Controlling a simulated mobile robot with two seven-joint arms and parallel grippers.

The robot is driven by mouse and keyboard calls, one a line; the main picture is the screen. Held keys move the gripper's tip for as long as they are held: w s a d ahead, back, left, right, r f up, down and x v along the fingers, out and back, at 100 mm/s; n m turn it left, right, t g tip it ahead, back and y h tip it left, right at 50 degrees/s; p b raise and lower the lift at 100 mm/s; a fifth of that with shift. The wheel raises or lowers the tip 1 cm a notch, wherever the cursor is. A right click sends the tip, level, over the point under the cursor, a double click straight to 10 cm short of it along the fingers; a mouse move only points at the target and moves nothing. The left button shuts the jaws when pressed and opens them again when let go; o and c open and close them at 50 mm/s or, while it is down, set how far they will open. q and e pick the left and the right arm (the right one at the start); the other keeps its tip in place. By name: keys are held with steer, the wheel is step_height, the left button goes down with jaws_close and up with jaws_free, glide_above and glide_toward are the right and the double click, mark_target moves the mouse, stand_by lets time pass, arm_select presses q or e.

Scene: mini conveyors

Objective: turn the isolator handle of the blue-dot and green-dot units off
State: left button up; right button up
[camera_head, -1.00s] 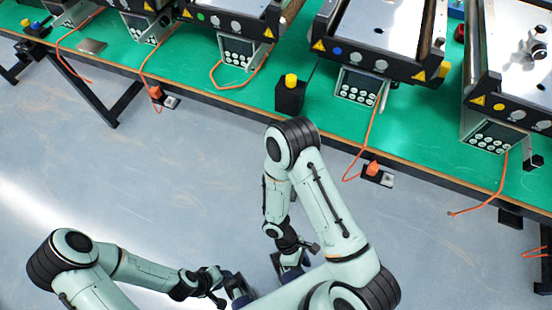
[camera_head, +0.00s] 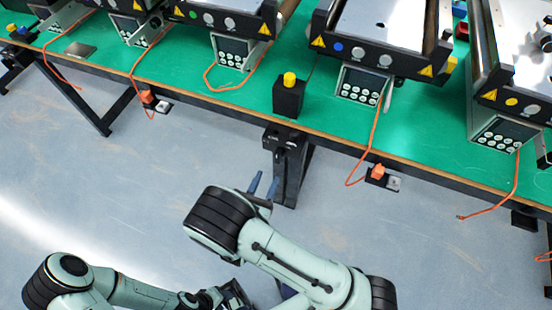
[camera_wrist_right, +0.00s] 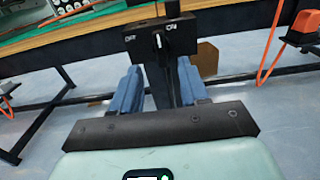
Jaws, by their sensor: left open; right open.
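The blue-dot unit (camera_head: 340,48) and the green-dot unit (camera_head: 196,16) stand on the green bench. A black box (camera_head: 286,142) sits at the bench front edge between them. In the right wrist view this box (camera_wrist_right: 160,40) bears OFF on the left and ON on the right, with a small pale upright handle (camera_wrist_right: 158,41) between. My right gripper (camera_head: 263,186) is open and empty below the box. Its blue fingers (camera_wrist_right: 155,90) flank the dark post under the box, apart from the handle. My left gripper (camera_head: 232,294) is low, partly hidden by my right arm.
Orange plugs on small boxes hang at the bench edge, one left (camera_head: 148,97) and one right (camera_head: 377,172), with orange cables. A yellow-topped black box (camera_head: 289,97) stands on the bench. A yellow-dot unit (camera_head: 511,101) is at right. The floor in front is clear.

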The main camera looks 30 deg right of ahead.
mark_target(277, 159)
steer(key=x, duration=0.8)
steer(key=shift+w+d, duration=0.15)
steer(key=shift+d, duration=0.05)
jaws_close()
